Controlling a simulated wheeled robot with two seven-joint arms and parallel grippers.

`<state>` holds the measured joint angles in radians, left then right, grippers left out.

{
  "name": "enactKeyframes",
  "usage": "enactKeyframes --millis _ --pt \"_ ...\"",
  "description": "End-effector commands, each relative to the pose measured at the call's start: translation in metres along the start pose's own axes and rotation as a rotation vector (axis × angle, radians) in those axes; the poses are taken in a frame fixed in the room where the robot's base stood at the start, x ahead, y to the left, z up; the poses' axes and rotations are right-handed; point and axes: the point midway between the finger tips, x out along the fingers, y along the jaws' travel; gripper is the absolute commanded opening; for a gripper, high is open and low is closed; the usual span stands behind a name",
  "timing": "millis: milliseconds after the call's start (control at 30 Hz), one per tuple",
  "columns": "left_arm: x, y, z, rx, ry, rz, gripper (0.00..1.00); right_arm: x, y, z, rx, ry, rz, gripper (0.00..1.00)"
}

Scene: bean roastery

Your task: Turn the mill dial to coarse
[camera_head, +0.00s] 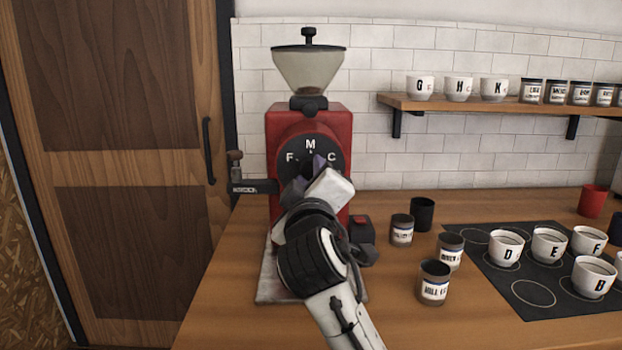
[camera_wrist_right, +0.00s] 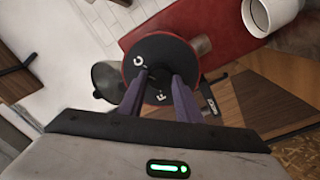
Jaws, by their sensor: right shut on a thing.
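The red mill (camera_head: 283,128) stands on the counter against the tiled wall. Its round black dial (camera_head: 292,143) faces me, with F at left, M at top and C at right. My right gripper (camera_head: 313,168) is at the dial's middle, shut on the dial's knob, and covers the lower part of the face. In the right wrist view the gripper (camera_wrist_right: 160,84) has its two purple fingers on either side of the knob on the dial (camera_wrist_right: 168,50); C and F show there. Where the knob points is not clear. My left gripper is out of view.
Several labelled tins, such as this one (camera_head: 433,283), and a dark cup (camera_head: 422,214) stand right of the mill. A black mat (camera_head: 533,293) holds lettered cups. A wall shelf (camera_head: 455,103) carries cups and tins. A wooden door (camera_head: 110,170) is at left.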

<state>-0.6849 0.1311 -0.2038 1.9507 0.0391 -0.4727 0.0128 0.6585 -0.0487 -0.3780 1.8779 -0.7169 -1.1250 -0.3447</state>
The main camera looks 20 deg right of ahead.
Motion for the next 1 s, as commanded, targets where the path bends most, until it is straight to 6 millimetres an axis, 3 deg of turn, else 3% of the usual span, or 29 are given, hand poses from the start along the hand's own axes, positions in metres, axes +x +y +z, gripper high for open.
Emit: enactKeyframes --millis 400,933,967,1000 --pt "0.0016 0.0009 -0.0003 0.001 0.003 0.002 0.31 -0.0002 -0.0018 0.0005 0.172 -0.013 0.001 0.09" --pt "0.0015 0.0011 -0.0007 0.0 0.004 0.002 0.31 -0.0002 -0.0015 0.0 0.192 -0.014 0.001 0.09" --pt "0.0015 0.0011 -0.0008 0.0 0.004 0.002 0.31 -0.0002 -0.0015 0.0 0.192 -0.014 0.001 0.36" --pt "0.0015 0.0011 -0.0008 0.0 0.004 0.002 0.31 -0.0002 -0.0014 -0.0001 0.192 -0.013 0.001 0.43"
